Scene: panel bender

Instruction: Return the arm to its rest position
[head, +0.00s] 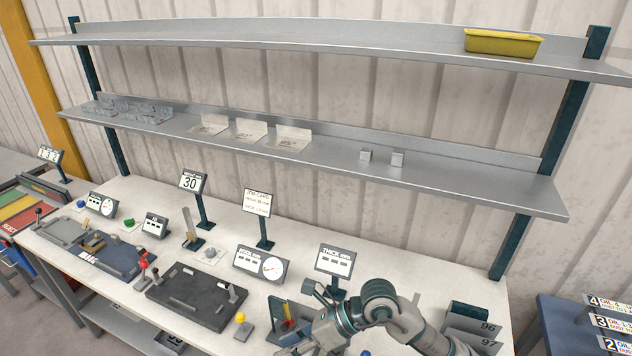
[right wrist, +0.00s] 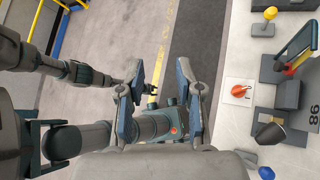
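My right arm comes in from the lower right in the head view, over the front right of the bench (head: 455,290). Its gripper (head: 292,347) is low in that view, partly cut off by the bottom edge. In the right wrist view my right gripper (right wrist: 160,65) has its two fingers spread apart with nothing between them. It hangs over the floor beside the bench. My left arm crosses the left of the right wrist view; its end is small and partly behind a finger, so its gripper's state is unclear. It is not in the head view.
A red knob (right wrist: 240,91) and a yellow knob (right wrist: 270,13) stand on the bench beside the right gripper. A thickness sign (head: 333,262) and dark bending tool (head: 197,294) are close by. Shelves (head: 400,170) cross above; a yellow tray (head: 502,43) sits on top.

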